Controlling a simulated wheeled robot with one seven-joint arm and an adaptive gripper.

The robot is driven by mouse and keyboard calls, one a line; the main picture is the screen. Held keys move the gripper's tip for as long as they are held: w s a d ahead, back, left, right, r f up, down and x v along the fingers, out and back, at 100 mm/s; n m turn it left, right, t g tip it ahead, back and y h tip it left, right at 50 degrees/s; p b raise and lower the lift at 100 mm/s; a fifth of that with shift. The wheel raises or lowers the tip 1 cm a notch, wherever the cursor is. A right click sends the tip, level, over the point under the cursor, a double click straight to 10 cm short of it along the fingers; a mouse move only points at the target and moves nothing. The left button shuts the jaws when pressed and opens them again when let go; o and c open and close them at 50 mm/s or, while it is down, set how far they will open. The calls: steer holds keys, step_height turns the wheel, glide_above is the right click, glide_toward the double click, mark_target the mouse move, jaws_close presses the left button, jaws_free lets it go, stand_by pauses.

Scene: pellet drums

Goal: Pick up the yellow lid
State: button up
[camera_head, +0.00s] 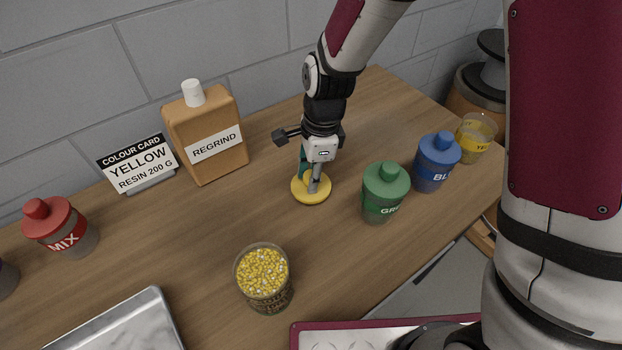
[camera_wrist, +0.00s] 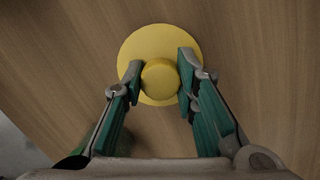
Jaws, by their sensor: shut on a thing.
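The yellow lid (camera_head: 311,194) is a round disc with a raised round knob. In the head view it is at or just above the wooden table, near the middle; I cannot tell whether it touches the wood. In the wrist view the lid (camera_wrist: 160,40) shows from above. My gripper (camera_head: 313,180) points down over the lid. In the wrist view the fingers of my gripper (camera_wrist: 160,78) are on both sides of the knob, shut on it. The fingers partly cover the lid's near side.
A green-lidded jar (camera_head: 385,190), a blue-lidded jar (camera_head: 435,162) and an open yellow-labelled jar (camera_head: 476,137) stand right of my gripper. An orange REGRIND bottle (camera_head: 207,135) and a colour card (camera_head: 139,163) stand left. A cup of yellow pellets (camera_head: 264,278), a red-lidded MIX jar (camera_head: 62,228) and a metal tray (camera_head: 118,325) are nearer.

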steer(key=shift+w+r, duration=0.1)
steer(key=shift+r, duration=0.7)
steer(key=s+d, duration=0.2)
steer(key=s, duration=0.2)
steer(key=s+d+r, duration=0.1)
steer(key=s+d, duration=0.1)
steer(key=s, duration=0.2)
steer(key=s+d, duration=0.2)
steer(key=s, duration=0.2)
steer(key=shift+s+r, duration=0.15)
steer(key=s+p, duration=0.1)
steer(key=p, duration=0.1)
steer(key=s+p, duration=0.1)
steer(key=shift+d+r+p, duration=0.2)
steer(key=shift+d+p, duration=0.15)
steer(key=shift+d, duration=0.05)
steer(key=shift+s+f, duration=0.1)
